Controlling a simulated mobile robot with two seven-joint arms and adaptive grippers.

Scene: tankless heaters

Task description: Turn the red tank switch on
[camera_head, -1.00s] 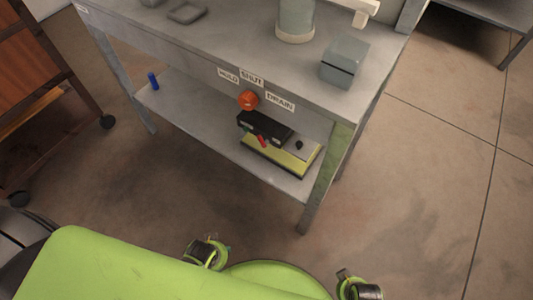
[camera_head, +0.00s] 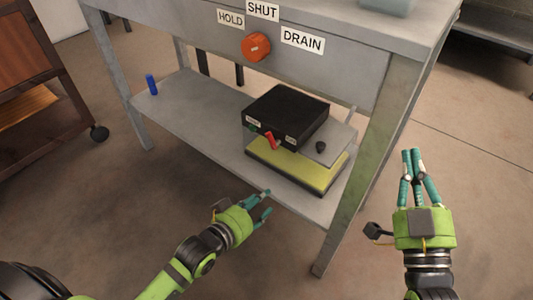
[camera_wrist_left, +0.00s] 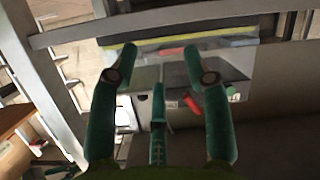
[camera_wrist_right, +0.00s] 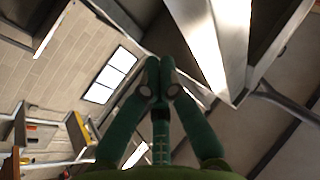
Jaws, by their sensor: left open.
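The red switch (camera_head: 271,141) sits on the front face of a black box (camera_head: 286,115), between two small labels. The box rests on a yellow-sided unit (camera_head: 290,172) on the lower shelf. My left gripper (camera_head: 267,202) is open and empty in front of the shelf edge, below and apart from the switch. In the left wrist view two red parts show, one between the fingertips (camera_wrist_left: 158,52) and one lower; I cannot tell which is the switch. My right gripper (camera_head: 412,152) is shut and empty, to the right of the table leg.
An orange knob (camera_head: 256,46) with HOLD, SHUT and DRAIN labels is on the table's front panel. A grey table leg (camera_head: 375,150) stands between my grippers. A blue cylinder (camera_head: 152,84) stands on the shelf's left end. A brown cart (camera_head: 40,90) stands at left.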

